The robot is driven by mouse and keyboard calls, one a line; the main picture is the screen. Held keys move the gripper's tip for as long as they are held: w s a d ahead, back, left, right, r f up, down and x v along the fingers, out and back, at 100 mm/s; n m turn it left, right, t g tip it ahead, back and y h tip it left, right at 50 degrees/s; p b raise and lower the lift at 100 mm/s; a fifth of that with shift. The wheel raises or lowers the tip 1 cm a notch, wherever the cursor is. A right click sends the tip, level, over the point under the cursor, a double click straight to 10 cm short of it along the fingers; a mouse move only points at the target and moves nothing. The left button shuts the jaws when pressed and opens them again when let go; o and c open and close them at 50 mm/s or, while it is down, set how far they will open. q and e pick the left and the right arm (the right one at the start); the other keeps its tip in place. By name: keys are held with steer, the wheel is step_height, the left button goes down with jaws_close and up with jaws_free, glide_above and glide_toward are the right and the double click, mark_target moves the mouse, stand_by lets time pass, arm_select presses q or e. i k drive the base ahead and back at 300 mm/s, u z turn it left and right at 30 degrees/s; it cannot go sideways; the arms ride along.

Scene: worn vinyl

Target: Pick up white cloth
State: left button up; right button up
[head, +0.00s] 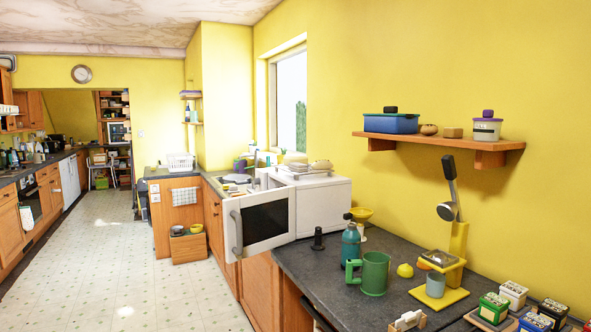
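A white cloth (185,196) with a faint check pattern hangs flat against the wooden end panel of a counter in the middle distance. Another pale cloth (27,220) hangs at the oven front on the far left; its details are too small to tell. Neither of my grippers shows in the head view, so nothing is seen touching either cloth.
A microwave (264,222) with its door ajar juts from the right counter (330,283). A green mug (375,273), blue bottle (351,243) and yellow press (458,245) stand there. A low wooden box (188,248) stands below the hanging cloth. The tiled floor (110,265) is clear.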

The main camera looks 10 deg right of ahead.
mark_target(300, 168)
steer(key=u, duration=0.45)
steer(key=i, duration=1.65)
steer(key=z, duration=0.55)
